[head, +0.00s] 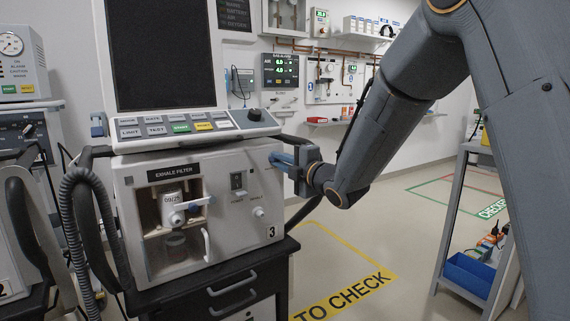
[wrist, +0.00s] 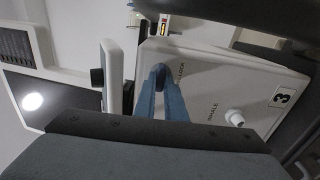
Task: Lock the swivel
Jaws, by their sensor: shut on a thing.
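The ventilator marked 3 (head: 195,220) stands in front of me, with a dark screen (head: 160,52) upright above its button panel. My gripper (head: 281,158) is at the upper right of its front. In the wrist view the blue fingers (wrist: 162,84) come together on a small dark knob at the front panel. The fingers cover most of it, so I cannot tell which way it is turned. A label ending in LOCK is printed beside it. The ventilator's white front panel (wrist: 205,88) also shows there.
A dark rocker switch (head: 238,181) and a white outlet (head: 259,213) sit below my gripper. The exhale filter bay (head: 172,174) is at the left of the front. A grey cart (head: 447,230) stands at the right. The floor between is clear.

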